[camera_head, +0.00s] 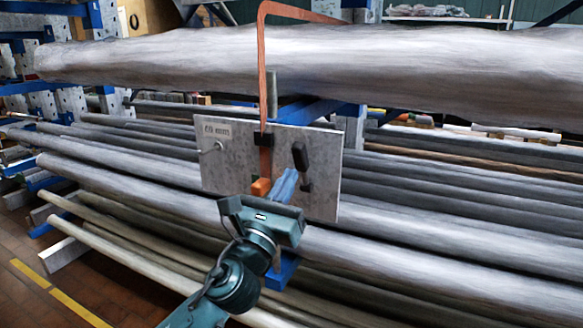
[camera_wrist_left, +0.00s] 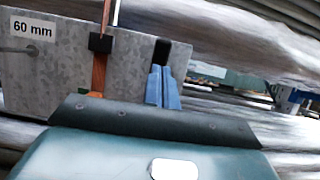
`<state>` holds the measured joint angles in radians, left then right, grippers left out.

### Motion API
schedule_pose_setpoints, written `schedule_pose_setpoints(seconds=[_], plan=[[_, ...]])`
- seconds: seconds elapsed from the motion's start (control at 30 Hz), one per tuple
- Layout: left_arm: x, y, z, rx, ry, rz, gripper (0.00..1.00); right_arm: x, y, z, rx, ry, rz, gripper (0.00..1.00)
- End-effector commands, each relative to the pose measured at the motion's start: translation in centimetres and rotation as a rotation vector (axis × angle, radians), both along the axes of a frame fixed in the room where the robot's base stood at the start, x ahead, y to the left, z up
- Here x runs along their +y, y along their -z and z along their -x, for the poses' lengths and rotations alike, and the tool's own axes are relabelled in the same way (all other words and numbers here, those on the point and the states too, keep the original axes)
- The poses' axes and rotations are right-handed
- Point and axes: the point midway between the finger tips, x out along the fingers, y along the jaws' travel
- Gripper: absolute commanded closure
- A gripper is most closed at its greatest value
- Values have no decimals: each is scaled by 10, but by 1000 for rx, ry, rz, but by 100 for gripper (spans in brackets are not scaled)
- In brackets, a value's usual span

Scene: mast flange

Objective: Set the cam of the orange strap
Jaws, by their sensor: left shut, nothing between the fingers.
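The orange strap (camera_head: 263,80) loops over a thick grey pole and runs down the front of a grey metal plate (camera_head: 225,178) marked "60 mm". It passes through a black buckle (camera_head: 263,138), and its orange lower end (camera_head: 261,187) hangs below. My right gripper is out of view.
The thick grey pole (camera_head: 400,65) spans above the plate. Several long poles (camera_head: 450,255) lie on blue rack arms behind and below. A small hook (camera_head: 213,146) sticks out at the plate's left. Open floor (camera_head: 30,290) shows at the lower left.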

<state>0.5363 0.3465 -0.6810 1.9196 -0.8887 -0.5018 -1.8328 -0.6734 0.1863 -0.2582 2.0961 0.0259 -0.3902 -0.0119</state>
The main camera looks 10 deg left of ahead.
Motion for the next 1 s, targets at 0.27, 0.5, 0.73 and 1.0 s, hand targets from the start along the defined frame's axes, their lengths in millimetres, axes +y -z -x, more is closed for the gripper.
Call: schedule_pose_setpoints(seconds=[0.27,0.5,0.73,1.0], plan=[[-7,-10,-20,0,0,0,100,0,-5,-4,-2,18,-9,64],[-7,-10,-21,0,0,0,100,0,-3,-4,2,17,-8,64],[-9,-24,-28,-1,0,-1,100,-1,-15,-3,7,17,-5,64],[-18,-39,-54,-1,0,0,100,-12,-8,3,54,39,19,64]])
